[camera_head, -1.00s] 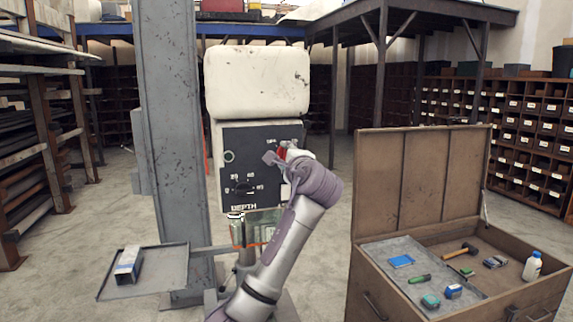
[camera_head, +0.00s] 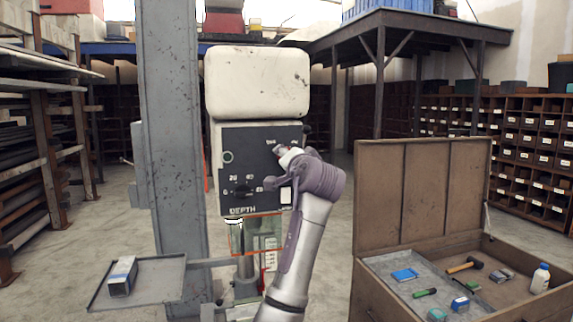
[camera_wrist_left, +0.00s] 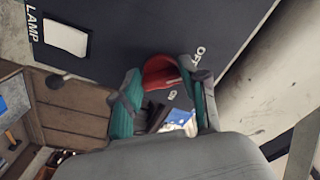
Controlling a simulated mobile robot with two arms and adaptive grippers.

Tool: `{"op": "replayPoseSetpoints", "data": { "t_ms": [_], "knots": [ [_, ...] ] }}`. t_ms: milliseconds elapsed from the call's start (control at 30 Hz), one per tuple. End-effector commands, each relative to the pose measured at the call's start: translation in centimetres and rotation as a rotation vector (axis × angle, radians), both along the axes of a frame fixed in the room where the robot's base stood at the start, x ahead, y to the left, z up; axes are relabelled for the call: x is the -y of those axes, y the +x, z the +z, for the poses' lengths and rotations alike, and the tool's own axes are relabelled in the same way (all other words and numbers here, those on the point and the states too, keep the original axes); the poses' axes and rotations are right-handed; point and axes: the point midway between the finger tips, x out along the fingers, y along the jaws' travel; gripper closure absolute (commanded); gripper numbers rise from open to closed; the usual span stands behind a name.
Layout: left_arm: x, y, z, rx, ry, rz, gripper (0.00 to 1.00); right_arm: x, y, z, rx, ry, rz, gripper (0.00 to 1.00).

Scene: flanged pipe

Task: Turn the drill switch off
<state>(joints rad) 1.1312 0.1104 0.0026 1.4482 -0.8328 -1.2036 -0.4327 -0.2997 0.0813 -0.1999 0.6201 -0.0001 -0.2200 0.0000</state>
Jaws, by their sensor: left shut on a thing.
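The drill press has a white head (camera_head: 257,82) and a dark control panel (camera_head: 240,160) marked DEPTH. My left gripper (camera_head: 276,167) is at the panel's right side, with its wrist in front of that area. In the left wrist view, the red switch (camera_wrist_left: 158,71) lies between the two teal-padded fingers of my left gripper (camera_wrist_left: 161,80), which is shut on it. White lettering beside the switch is only partly readable. In the head view the switch is hidden by the gripper. My right gripper is out of view.
A grey column (camera_head: 172,120) stands left of the panel. A small tray (camera_head: 165,285) with a box (camera_head: 122,276) is at lower left. An open wooden chest (camera_head: 420,200) with tools stands to the right. Shelves line both sides.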

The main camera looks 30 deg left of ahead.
Motion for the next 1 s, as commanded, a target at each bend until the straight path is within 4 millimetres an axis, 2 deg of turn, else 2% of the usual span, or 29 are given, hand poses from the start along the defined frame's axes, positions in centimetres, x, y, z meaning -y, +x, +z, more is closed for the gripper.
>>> {"op": "replayPoseSetpoints", "data": {
  "t_ms": [300, 767, 800, 933, 1000],
  "knots": [
    [0.03, 0.08, -0.36, 0.063, -0.063, 0.0, 0.91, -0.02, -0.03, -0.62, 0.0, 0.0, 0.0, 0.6],
    [0.04, 0.1, -0.38, 0.07, -0.071, 0.001, 0.91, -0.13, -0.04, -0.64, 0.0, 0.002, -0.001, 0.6],
    [0.04, 0.1, -0.38, 0.07, -0.071, 0.001, 0.52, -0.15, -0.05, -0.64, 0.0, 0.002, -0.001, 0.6],
    [0.04, 0.08, -0.31, 0.071, -0.069, 0.0, 0.31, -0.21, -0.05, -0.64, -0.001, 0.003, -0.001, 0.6],
    [0.04, 0.08, -0.26, 0.072, -0.069, 0.0, 0.31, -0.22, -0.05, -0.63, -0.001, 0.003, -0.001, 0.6]
  ]
}}
